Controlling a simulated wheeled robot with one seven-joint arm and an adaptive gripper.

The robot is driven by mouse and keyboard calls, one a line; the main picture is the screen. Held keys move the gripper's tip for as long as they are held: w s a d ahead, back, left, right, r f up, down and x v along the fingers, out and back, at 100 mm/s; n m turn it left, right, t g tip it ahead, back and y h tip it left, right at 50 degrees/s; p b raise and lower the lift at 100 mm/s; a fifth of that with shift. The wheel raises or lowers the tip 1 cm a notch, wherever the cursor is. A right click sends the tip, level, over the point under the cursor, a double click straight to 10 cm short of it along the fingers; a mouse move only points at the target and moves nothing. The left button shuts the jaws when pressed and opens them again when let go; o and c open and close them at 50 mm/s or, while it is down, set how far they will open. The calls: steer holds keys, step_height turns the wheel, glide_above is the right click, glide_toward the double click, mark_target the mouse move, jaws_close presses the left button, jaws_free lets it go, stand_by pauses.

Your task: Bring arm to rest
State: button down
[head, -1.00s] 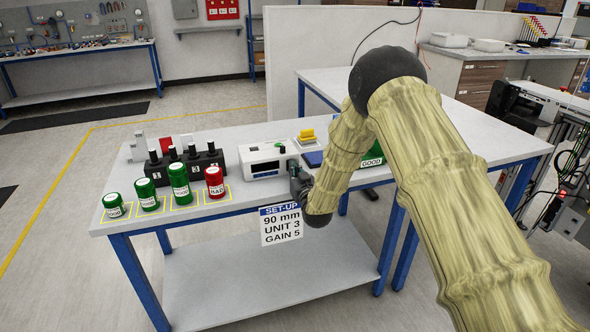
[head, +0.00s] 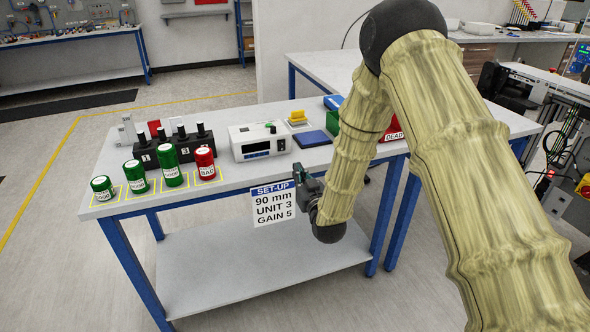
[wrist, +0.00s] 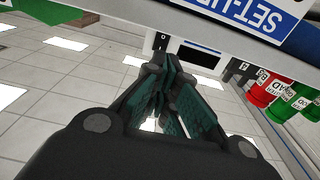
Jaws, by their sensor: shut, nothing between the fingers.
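My arm, in a yellowish ribbed cover, reaches down from the upper right in the head view. My gripper (head: 303,180) is at the table's front edge, beside the set-up sign (head: 272,204), which reads 90 mm, unit 3, gain 5. In the wrist view my gripper (wrist: 170,95) has its teal finger pads together with nothing held. The sign (wrist: 262,15) shows upside down at the top of that view. In the head view the fingertips are small and partly hidden by the wrist.
The table (head: 215,208) carries green cans (head: 171,164), a red can (head: 205,163), a white instrument (head: 257,140) and black blocks (head: 193,142). A green bin (head: 333,121) and a red bin (head: 392,130) stand partly behind my arm. Open floor lies left of the table.

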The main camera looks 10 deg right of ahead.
steer(key=shift+s, duration=0.25)
steer(key=s+d+f+m+g+h, duration=0.1)
steer(key=s+d+f+g, duration=0.3)
steer(key=s+f, duration=0.8)
steer(key=s+d+f+m+g+h, duration=0.15)
steer(key=s+f+g, duration=0.35)
steer(key=s+f, duration=0.7)
steer(key=s+d+f+g, duration=0.1)
steer(key=s+f+g, duration=0.2)
steer(key=s, duration=0.7)
steer(key=s+d+f+g+h, duration=0.1)
steer(key=s+d+f+g, duration=0.1)
steer(key=s, duration=0.8)
steer(key=s+d+f+g+p, duration=0.1)
steer(key=s+f+g, duration=0.3)
steer(key=s, duration=0.6)
steer(key=shift+s+d+f, duration=0.2)
steer(key=shift+s+f, duration=0.1)
steer(key=shift+f, duration=0.45)
steer(key=shift+h, duration=0.25)
